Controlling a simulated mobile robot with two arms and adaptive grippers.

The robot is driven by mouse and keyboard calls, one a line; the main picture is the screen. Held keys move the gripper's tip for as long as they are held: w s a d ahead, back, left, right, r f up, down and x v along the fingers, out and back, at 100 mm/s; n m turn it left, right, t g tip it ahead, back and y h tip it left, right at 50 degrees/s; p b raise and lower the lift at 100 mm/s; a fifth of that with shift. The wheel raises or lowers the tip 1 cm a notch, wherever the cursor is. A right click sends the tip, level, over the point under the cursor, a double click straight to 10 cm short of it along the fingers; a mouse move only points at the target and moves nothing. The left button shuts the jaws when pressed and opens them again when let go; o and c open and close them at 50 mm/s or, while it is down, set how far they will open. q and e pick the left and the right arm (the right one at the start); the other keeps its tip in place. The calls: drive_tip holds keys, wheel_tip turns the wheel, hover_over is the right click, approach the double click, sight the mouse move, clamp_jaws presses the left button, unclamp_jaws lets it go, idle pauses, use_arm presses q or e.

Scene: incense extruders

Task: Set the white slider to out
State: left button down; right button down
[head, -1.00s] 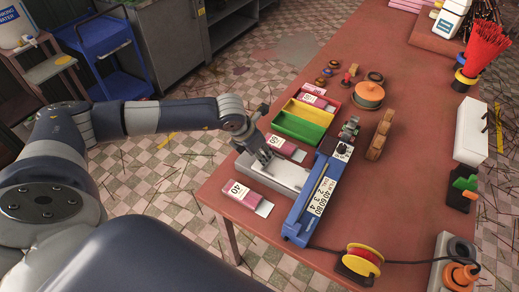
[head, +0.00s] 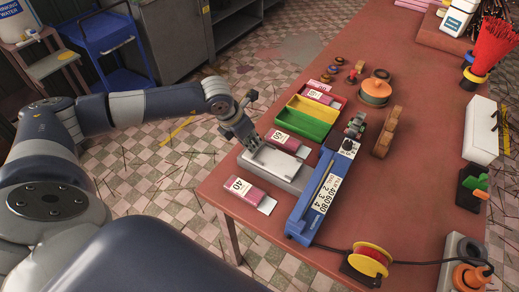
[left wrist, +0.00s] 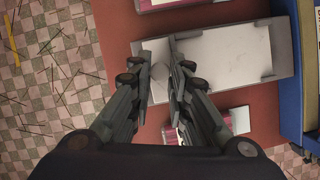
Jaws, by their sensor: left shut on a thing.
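The white slider (head: 277,160) is a flat pale plate in a low grey housing (head: 296,184) near the table's left edge. The fingers hide part of the slider's left end. My right gripper is not in view.
Pink boxes lie on both sides of the housing, one in front (head: 247,190) and one behind (head: 288,141). A blue extruder (head: 312,215) stands close to its right. Green (head: 302,126) and yellow (head: 313,110) bins are behind. Open floor lies to the left.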

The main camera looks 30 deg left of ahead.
use_arm(q)
drive_tip(key=shift+a+r, duration=0.1)
drive_tip(key=shift+a, duration=0.45)
drive_tip(key=shift+w, duration=0.1)
drive_tip(key=c, duration=1.5)
unclamp_jaws()
drive_tip(key=shift+a, duration=0.1)
drive_tip(key=v, duration=1.2)
drive_tip(key=shift+a, duration=0.1)
